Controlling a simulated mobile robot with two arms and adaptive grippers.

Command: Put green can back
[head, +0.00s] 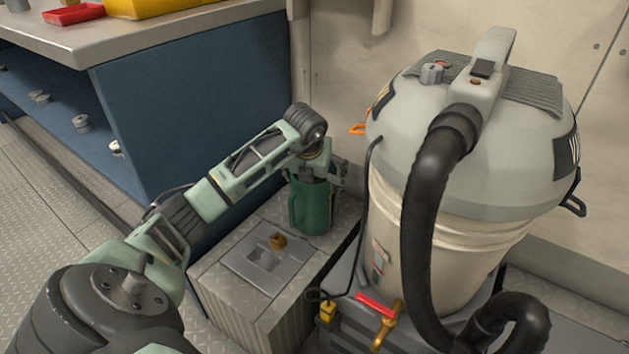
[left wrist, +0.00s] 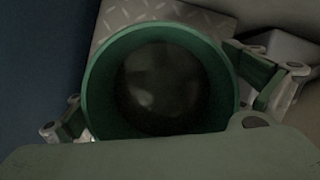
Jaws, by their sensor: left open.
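The green can (head: 311,208) stands upright at the back of a low metal box, with a handle on its left side. My left gripper (head: 318,172) is over the can from above and partly hides its top. In the left wrist view I look down into the can's round open mouth; its green rim (left wrist: 100,75) shows and the inside is dark. The fingers of my left gripper (left wrist: 165,105) are open, one on each side of the can. I cannot tell whether they touch it. My right gripper is not in view.
The low box (head: 235,300) has a grey recessed plate with a small brown knob (head: 278,241). A large vacuum (head: 450,190) with a black hose stands close on the right. A blue cabinet (head: 200,110) stands close on the left. Open floor (head: 40,210) lies far left.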

